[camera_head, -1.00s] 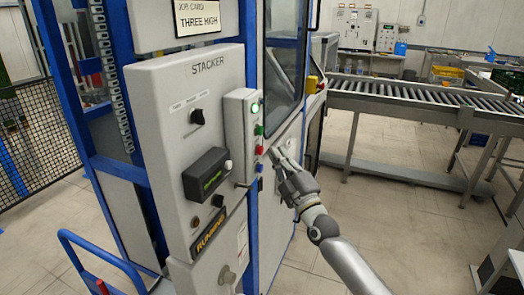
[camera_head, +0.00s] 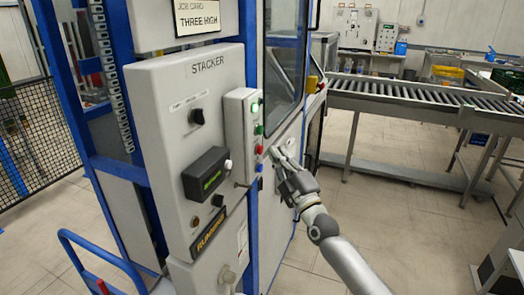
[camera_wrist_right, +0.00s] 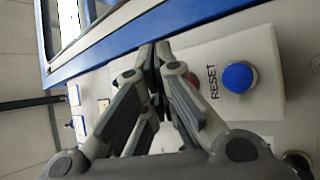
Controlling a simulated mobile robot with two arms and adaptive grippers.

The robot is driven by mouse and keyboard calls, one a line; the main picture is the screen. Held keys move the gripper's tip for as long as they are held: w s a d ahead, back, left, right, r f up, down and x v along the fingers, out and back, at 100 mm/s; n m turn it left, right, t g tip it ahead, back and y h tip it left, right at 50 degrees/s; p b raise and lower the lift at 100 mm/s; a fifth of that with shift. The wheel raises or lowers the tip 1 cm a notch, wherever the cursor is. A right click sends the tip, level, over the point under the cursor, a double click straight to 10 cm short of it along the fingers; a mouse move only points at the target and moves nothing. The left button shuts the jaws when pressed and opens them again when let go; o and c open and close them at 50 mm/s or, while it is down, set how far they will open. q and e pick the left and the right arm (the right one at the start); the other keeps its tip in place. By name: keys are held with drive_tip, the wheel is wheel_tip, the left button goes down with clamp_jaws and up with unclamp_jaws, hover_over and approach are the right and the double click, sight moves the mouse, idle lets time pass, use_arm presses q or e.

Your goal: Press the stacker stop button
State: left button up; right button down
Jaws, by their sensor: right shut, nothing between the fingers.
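The stacker's narrow button box (camera_head: 237,104) carries a lit green lamp, a green button (camera_head: 259,130), a red button (camera_head: 259,149) and a blue button (camera_head: 259,167). I cannot read a stop label. My right gripper (camera_head: 274,152) is shut and empty, its fingertips just right of the red button in the head view; whether they touch the panel I cannot tell. In the right wrist view the shut fingertips (camera_wrist_right: 154,48) hide most of the red button (camera_wrist_right: 191,80). The blue button (camera_wrist_right: 238,77), marked RESET, is clear beside them. My left gripper is not in view.
The grey STACKER panel (camera_head: 165,82) holds a black knob (camera_head: 197,117), a small display (camera_head: 207,174) and a RUNNING sign (camera_head: 208,229). A glazed door (camera_head: 284,66) is behind the button box. A roller conveyor (camera_head: 425,102) runs off to the right.

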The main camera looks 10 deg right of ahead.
idle(0.4)
drive_tip(key=shift+w+a, duration=0.2)
drive_tip(key=shift+a, duration=0.2)
drive_tip(key=shift+w+a, duration=0.25)
drive_tip(key=shift+a, duration=0.1)
idle(0.7)
idle(0.3)
drive_tip(key=shift+s+d+p, duration=0.45)
drive_tip(key=shift+s+d, duration=0.05)
drive_tip(key=shift+d, duration=0.15)
drive_tip(key=s+d, duration=0.1)
drive_tip(key=d, duration=0.1)
drive_tip(key=s+d, duration=0.1)
drive_tip(key=d, duration=0.1)
drive_tip(key=shift+s+d+p, duration=0.1)
drive_tip(key=shift+s+p, duration=0.25)
drive_tip(key=shift+p, duration=0.05)
